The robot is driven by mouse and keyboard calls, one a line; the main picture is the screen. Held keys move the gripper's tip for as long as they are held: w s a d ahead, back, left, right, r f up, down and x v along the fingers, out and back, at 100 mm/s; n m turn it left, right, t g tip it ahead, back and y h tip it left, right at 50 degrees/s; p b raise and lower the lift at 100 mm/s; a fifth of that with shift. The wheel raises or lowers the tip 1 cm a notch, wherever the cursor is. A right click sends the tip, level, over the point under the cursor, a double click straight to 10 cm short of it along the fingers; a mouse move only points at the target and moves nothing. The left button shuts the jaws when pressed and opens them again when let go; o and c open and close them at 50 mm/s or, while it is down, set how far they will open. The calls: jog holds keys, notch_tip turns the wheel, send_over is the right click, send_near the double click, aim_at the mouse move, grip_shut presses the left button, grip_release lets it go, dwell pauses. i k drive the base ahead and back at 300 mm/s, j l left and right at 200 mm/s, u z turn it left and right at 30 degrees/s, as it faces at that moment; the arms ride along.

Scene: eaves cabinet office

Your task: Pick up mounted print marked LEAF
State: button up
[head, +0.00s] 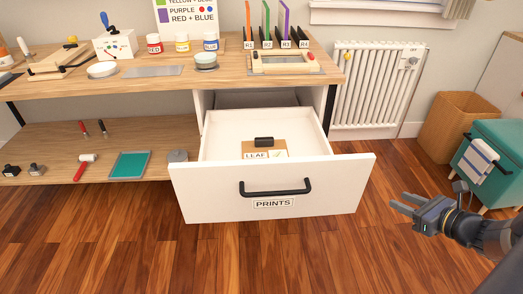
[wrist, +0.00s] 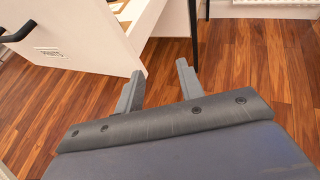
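The mounted print marked LEAF (head: 258,155) lies in the open drawer, a tan card with a white label reading LEAF. A black block-like piece (head: 264,142) is at its back edge. The drawer's front panel hides the print's near part. The white drawer (head: 196,200) is labelled PRINTS and has a black handle (head: 275,188). My gripper (head: 397,202) is to the right of the drawer front, over the floor, apart from it. In the wrist view my gripper (wrist: 160,83) has its two fingers spread with nothing between them. The drawer's front corner (wrist: 125,65) shows beyond the fingers.
A wooden workbench (head: 60,92) stands above the drawer with jars and a wooden frame (head: 285,62). A lower shelf (head: 55,145) holds tools. A radiator (head: 375,85), cardboard box (head: 455,120) and teal cabinet (head: 490,165) are at right. Floor in front is clear.

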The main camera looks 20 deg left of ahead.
aim_at(263, 147)
jog(key=i+l+u, duration=0.4)
jog(key=u, duration=0.25)
jog(key=i+l+u, duration=0.15)
jog(key=l+u, duration=0.15)
jog(key=l, duration=0.15)
jog(key=i+l+u, duration=0.1)
jog(key=l+u, duration=0.55)
jog(key=i+l+u, duration=0.6)
jog(key=k+j, duration=0.05)
jog(key=k, duration=0.05)
